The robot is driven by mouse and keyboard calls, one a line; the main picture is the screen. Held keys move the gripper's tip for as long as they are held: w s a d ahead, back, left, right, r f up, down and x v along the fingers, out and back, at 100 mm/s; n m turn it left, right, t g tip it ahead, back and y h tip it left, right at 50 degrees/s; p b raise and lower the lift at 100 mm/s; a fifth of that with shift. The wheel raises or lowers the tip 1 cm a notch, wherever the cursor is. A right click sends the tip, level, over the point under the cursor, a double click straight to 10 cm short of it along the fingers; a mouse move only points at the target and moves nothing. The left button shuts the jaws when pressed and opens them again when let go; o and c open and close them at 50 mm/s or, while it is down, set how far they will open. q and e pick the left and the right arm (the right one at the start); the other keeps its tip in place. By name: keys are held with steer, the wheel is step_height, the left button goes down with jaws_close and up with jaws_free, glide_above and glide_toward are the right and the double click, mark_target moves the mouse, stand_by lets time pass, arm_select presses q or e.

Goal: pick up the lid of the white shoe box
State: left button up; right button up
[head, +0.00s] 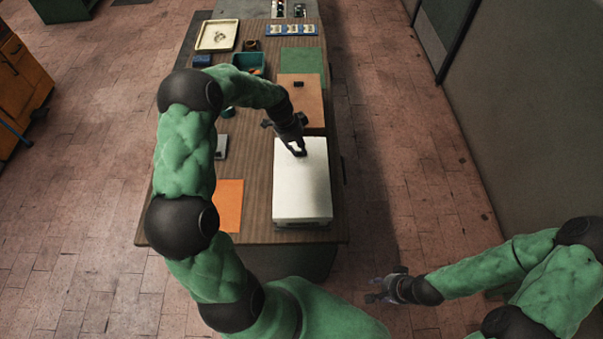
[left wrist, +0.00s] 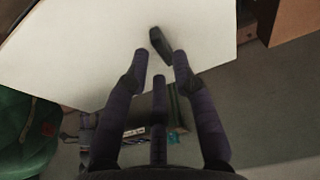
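The white shoe box (head: 301,190) stands on the near right part of the wooden table, its lid on top. The pale lid top also fills the upper part of the left wrist view (left wrist: 90,45). A small dark handle-like piece (left wrist: 161,45) shows on the lid there. My left gripper (head: 298,148) is over the far end of the box. In the left wrist view its fingers (left wrist: 160,65) are spread, with the dark piece just beyond and between the fingertips; I cannot tell whether they touch it. My right gripper (head: 378,290) is open and empty, over the floor right of the table.
An orange sheet (head: 228,205) lies left of the box. A brown board (head: 310,112) with a small black block (head: 298,84) lies beyond it. A green mat (head: 303,62), a teal bin (head: 249,62) and a cream tray (head: 217,36) are farther back. A wall stands at right.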

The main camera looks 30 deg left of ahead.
arm_select(q)
steer(key=shift+x, duration=1.4)
steer(key=c, duration=0.5)
steer(key=shift+r, duration=0.15)
steer(key=shift+a+r, duration=0.1)
steer(key=shift+r, duration=0.45)
steer(key=a+r, duration=0.4)
steer(key=w+a+r+b, duration=0.1)
steer(key=a+r, duration=0.2)
steer(key=a, duration=0.2)
steer(key=w+a+r+b, duration=0.1)
steer(key=a+r, duration=0.3)
steer(key=shift+w+a+r, duration=0.2)
steer(key=shift+a+r, duration=0.15)
